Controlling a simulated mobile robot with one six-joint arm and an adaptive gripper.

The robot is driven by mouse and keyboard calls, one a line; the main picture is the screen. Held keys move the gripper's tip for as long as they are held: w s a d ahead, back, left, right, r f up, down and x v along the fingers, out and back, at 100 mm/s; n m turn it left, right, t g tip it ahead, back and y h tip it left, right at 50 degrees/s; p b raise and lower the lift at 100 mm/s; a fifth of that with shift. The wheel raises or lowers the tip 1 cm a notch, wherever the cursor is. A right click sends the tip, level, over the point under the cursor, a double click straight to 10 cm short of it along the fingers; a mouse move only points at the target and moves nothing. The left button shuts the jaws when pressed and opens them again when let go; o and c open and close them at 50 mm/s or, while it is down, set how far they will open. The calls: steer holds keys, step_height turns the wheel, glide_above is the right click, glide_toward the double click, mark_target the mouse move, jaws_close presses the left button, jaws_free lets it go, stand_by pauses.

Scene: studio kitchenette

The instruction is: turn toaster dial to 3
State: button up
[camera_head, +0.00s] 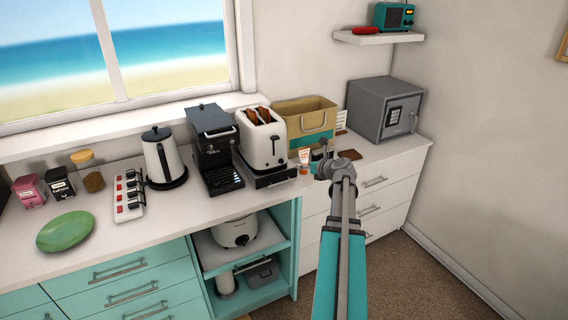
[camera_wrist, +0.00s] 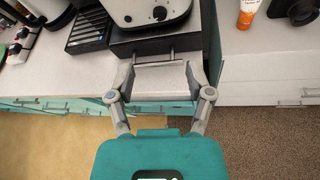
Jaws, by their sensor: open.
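The white toaster (camera_head: 262,140) stands on a black base on the counter, with browned bread in its slots. Its lower front shows at the top of the wrist view (camera_wrist: 150,8), with a small dark round dial (camera_wrist: 160,13) on it. The dial's setting and numbers are too small to read. My gripper (camera_wrist: 159,73) is open and empty, in front of the black base and the counter edge, apart from the dial. In the head view my gripper (camera_head: 322,160) is right of the toaster, near the counter's front edge.
A black coffee machine (camera_head: 214,145) stands close left of the toaster, and a tan and teal bin (camera_head: 305,115) behind it to the right. An orange and white tube (camera_wrist: 247,13) and a dark object (camera_wrist: 297,10) are to the right. A grey safe (camera_head: 385,105) stands farther right.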

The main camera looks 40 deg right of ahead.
mark_target(282, 161)
steer(key=b+x, duration=0.5)
steer(key=x, duration=0.8)
steer(key=shift+w+f, duration=0.15)
steer(key=shift+w, duration=0.25)
jaws_close()
